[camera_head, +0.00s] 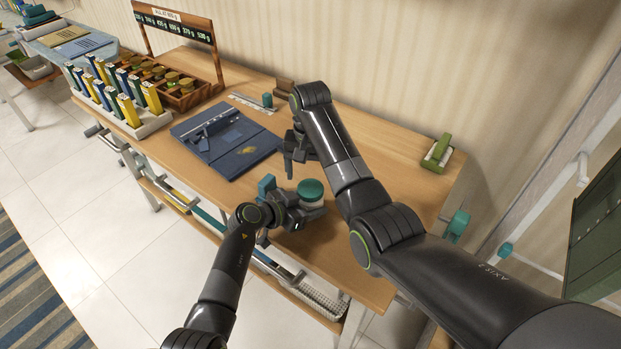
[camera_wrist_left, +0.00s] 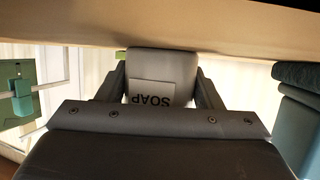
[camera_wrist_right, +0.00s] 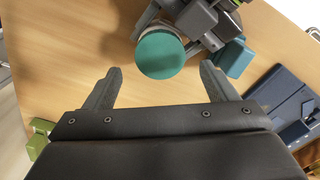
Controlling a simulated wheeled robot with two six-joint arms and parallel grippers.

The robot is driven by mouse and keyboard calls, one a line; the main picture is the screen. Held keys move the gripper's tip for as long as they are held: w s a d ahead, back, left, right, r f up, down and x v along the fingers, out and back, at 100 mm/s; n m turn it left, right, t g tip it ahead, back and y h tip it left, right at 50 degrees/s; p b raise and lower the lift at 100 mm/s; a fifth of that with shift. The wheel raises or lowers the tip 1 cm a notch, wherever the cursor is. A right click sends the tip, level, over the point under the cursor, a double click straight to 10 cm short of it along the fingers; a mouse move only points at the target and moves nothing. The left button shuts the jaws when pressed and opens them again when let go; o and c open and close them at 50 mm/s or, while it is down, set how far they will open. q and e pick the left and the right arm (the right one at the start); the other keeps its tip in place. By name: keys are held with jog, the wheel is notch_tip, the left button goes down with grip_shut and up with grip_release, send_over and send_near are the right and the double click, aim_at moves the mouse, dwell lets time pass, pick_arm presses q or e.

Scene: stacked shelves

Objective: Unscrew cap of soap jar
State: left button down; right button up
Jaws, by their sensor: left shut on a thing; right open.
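The soap jar has a flat round teal cap (camera_head: 311,189). My left gripper (camera_head: 312,208) is shut around the jar's body near the table's front edge. In the left wrist view the grey-white jar body (camera_wrist_left: 162,65) sits between the two fingers, with its SOAP label upside down. My right gripper (camera_head: 295,152) is open and empty, behind the jar and a little left. In the right wrist view the cap (camera_wrist_right: 160,54) lies ahead of the open fingers (camera_wrist_right: 162,84), clear of both. The cap sits on the jar; its threads are not visible.
A teal block-like thing (camera_head: 266,185) stands close left of the jar. A dark blue tray (camera_head: 245,158) lies to the left on the table (camera_head: 385,190). A rack of yellow and blue packs (camera_head: 155,124) is farther left. A green item (camera_head: 437,153) sits back right.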

aim_at(310, 188)
notch_tip(310, 188, up, 2)
jog(key=m, duration=0.6)
jog(key=r+m, duration=0.1)
jog(key=m, duration=0.2)
jog(key=shift+r+m, duration=0.25)
jog(key=shift+m, duration=0.15)
jog(key=shift+f, duration=4)
jog(key=c, duration=1)
jog(key=n, duration=1)
jog(key=shift+r, duration=0.1)
